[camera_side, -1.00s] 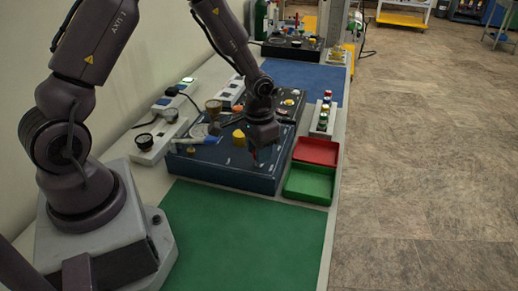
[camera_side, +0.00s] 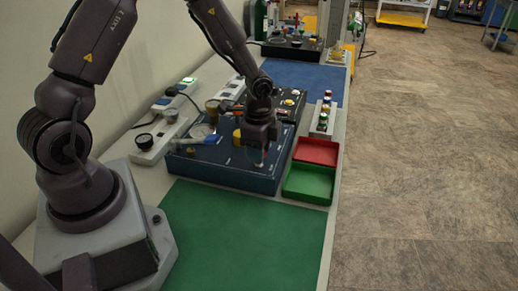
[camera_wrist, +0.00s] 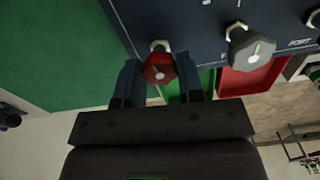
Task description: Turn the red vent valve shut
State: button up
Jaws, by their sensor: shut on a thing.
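The red vent valve (camera_wrist: 158,68) is a small red knob near the edge of the dark blue trainer panel (camera_wrist: 190,22). In the wrist view it sits between the two fingers of my gripper (camera_wrist: 160,72), which is shut on it. In the side view my gripper (camera_side: 260,150) points down at the right part of the blue trainer box (camera_side: 225,172). There the valve is mostly hidden by the fingers. The angle of the valve's handle is hard to read.
A grey knob (camera_wrist: 252,48) stands beside the valve on the panel. A red tray (camera_side: 316,152) and a green tray (camera_side: 307,184) lie right of the box. A yellow knob (camera_side: 237,137) is left of my gripper. The green mat (camera_side: 245,235) in front is clear.

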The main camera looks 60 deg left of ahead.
jog(key=shift+m, duration=1)
jog(key=o, duration=0.9)
notch_tip(320, 180, up, 13)
